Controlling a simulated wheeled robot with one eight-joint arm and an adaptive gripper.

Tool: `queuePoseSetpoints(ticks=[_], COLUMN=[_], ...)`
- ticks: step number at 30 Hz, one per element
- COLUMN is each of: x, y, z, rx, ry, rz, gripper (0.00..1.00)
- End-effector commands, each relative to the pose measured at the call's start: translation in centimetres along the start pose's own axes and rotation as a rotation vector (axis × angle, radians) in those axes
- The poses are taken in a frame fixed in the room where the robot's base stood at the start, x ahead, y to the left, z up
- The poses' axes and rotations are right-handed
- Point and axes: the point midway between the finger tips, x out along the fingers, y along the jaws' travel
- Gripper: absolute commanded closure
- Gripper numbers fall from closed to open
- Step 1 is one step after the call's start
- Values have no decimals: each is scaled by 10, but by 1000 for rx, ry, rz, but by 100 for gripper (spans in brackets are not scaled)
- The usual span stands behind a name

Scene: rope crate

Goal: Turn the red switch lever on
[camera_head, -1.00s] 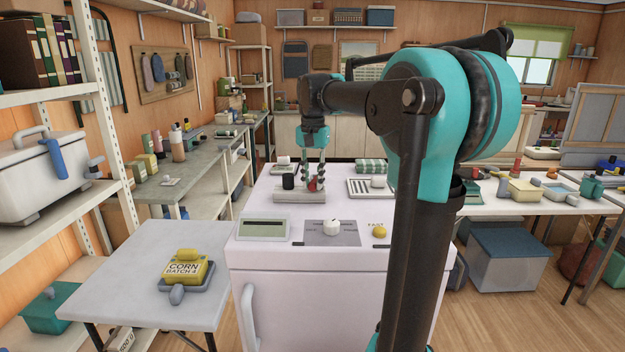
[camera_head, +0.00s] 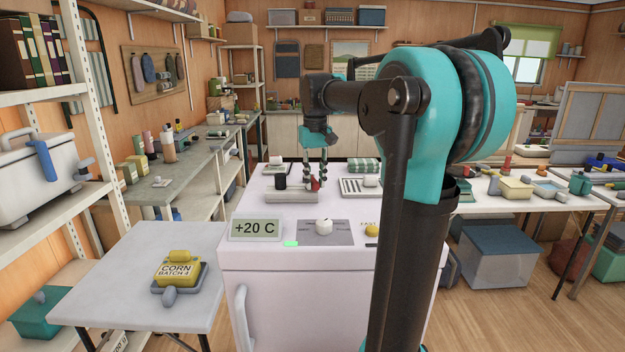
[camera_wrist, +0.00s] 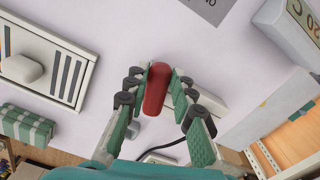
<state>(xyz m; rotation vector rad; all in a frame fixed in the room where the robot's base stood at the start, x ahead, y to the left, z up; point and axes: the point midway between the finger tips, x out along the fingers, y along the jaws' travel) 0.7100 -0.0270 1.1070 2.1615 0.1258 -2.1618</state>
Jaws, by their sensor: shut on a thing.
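The red switch lever (camera_head: 316,184) stands at the right part of a grey base (camera_head: 290,197) on top of a white appliance (camera_head: 310,248). My gripper (camera_head: 316,172) reaches down over it from behind and is shut on the lever. In the wrist view the red lever (camera_wrist: 157,88) lies between the dark-jointed fingers of my gripper (camera_wrist: 158,82). The appliance's display (camera_head: 255,229) reads "+20 C", and a green light (camera_head: 290,243) glows at its front edge. The fingers partly hide the lever.
A black block (camera_head: 280,182) stands left of the lever. A white vented tray (camera_head: 360,187) and a green striped cloth (camera_head: 364,165) lie to the right. A side table (camera_head: 140,285) holds a yellow "CORN BATCH 4" item (camera_head: 178,268).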

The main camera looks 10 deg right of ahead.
Motion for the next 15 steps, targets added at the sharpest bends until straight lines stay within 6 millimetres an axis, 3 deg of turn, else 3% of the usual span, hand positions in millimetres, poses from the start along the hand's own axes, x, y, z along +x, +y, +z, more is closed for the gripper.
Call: queuePoseSetpoints(ticks=[15], x=[0], y=[3], z=[0], rx=[-55], ry=[0], rz=[1], gripper=[100])
